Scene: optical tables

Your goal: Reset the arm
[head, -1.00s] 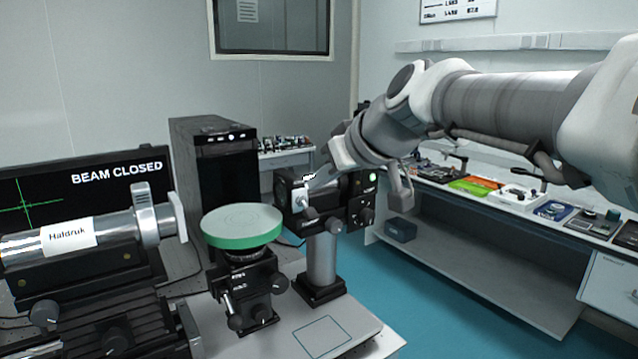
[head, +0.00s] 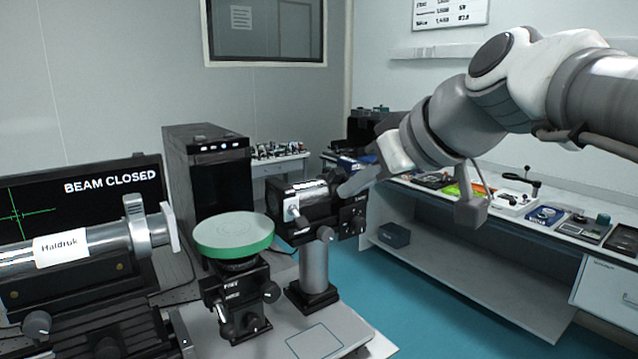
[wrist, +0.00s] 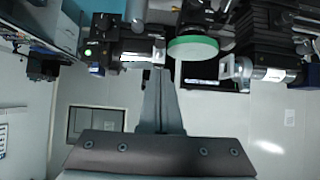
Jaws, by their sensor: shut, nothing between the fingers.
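My gripper (head: 348,188) is shut and empty. In the head view its fingers point left and down, close to the right side of a black and silver post-mounted optical device (head: 318,205). I cannot tell from this view whether they are clear of it. In the wrist view my shut fingers (wrist: 158,78) point up the picture toward the same device (wrist: 128,48), which appears upside down. My arm reaches in from the right of the head view, bent at the wrist.
A green-rimmed round disc (head: 233,232) stands on a black mount left of the device. A silver cylinder labelled Haldruk (head: 95,243) lies further left, before a monitor (head: 75,190) reading BEAM CLOSED. A side bench (head: 480,262) with several tools stands behind my arm.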

